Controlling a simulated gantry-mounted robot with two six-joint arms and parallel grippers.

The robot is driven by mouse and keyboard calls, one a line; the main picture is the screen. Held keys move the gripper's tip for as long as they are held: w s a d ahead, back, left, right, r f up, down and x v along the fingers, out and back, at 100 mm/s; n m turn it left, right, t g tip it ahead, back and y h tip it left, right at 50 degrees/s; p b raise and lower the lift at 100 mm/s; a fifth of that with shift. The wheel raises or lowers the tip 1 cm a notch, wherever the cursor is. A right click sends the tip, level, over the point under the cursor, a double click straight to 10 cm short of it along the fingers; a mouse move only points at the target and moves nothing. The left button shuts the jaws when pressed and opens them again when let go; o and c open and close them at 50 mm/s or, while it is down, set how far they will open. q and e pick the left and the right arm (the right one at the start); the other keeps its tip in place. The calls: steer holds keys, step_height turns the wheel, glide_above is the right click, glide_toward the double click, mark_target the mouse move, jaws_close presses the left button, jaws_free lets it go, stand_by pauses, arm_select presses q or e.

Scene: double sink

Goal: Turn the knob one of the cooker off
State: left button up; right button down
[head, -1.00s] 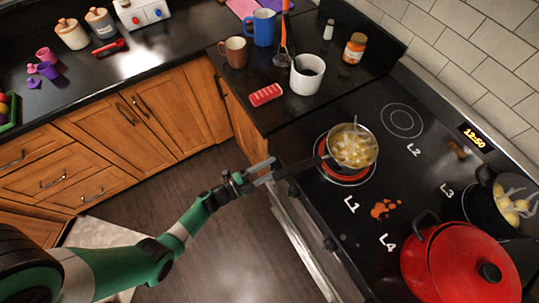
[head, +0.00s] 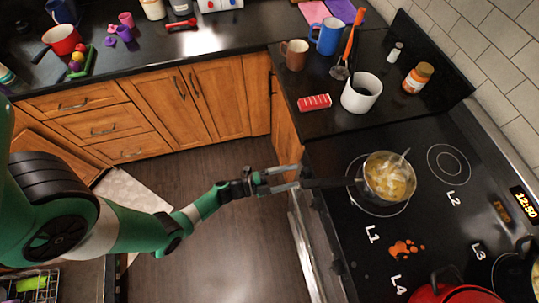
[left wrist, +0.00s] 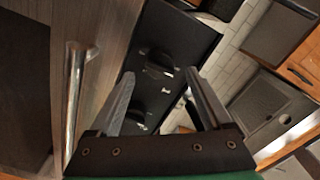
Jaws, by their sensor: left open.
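The black cooker (head: 440,215) stands at the right in the head view, with dark knobs on its front edge. In the left wrist view, one black knob (left wrist: 160,60) is in line with the gap between my fingertips, and another knob (left wrist: 136,108) shows beside the left finger. I cannot tell whether the fingers touch the first knob. My left gripper (head: 298,179) is open at the cooker's front edge, also seen in the left wrist view (left wrist: 160,75). The L1 burner (head: 352,196) shows a pale ring with no red glow. My right gripper is out of view.
A pot of food (head: 388,178) stands on L1, its handle reaching toward my left gripper. A red pot (head: 455,294) is near L4. A silver bar handle (left wrist: 75,105) runs beside the left finger. Mugs and a red-white item (head: 314,102) are on the counter.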

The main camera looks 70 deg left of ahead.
arm_select(q)
steer(key=s+a+p, duration=0.1)
steer(key=s, duration=0.7)
steer(key=shift+s+a, duration=0.15)
